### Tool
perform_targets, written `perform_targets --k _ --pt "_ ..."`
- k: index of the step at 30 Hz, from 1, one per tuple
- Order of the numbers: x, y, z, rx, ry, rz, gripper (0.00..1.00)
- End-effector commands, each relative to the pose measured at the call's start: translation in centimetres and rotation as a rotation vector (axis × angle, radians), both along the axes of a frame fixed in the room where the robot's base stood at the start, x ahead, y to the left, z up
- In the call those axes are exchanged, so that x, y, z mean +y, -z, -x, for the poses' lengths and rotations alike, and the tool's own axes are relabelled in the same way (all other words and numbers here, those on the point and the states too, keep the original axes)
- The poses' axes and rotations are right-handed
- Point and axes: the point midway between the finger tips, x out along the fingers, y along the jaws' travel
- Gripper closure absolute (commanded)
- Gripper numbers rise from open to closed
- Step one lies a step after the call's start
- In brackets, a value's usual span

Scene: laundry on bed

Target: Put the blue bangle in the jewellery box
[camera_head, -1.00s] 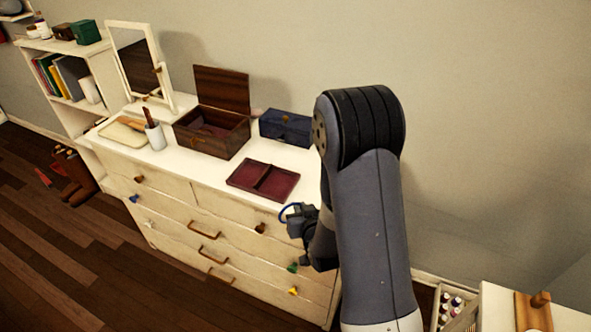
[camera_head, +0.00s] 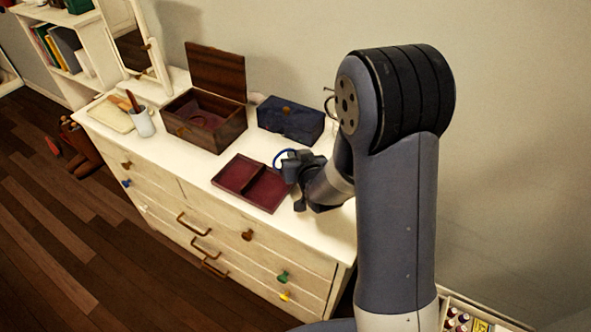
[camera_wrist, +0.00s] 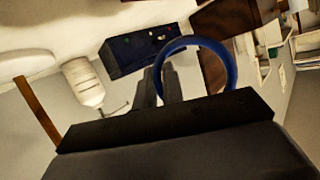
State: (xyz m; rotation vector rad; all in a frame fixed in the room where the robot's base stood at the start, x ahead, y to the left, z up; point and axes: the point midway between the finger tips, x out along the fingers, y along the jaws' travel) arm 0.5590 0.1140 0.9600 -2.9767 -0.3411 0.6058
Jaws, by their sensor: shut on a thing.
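The blue bangle (camera_wrist: 231,62) is gripped between the fingertips of my gripper (camera_wrist: 170,82) in the wrist view. In the head view the bangle (camera_head: 276,160) shows as a thin blue ring at the tip of my gripper (camera_head: 284,168), above the right part of the maroon tray. The brown wooden jewellery box (camera_head: 217,131) stands open on the dresser, its lid (camera_head: 216,72) raised at the back. A maroon lining and a roundish shape show inside it. The box is left of and behind my gripper.
A two-compartment maroon tray (camera_head: 239,197) lies in front of the box. A closed dark blue box (camera_head: 290,122) stands to its right. A cup (camera_head: 144,121), a beige tray (camera_head: 112,113) and a mirror (camera_head: 132,55) stand on the left of the white dresser top (camera_head: 182,165).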

Motion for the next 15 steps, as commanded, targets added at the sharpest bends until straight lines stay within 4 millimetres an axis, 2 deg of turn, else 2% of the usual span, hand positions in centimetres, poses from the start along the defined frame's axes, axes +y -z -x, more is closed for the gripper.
perform_targets --k 8,15 --pt "0.0 1.9 0.0 0.002 0.001 0.0 1.0" --pt "0.0 4.6 0.0 0.001 0.001 0.001 1.0"
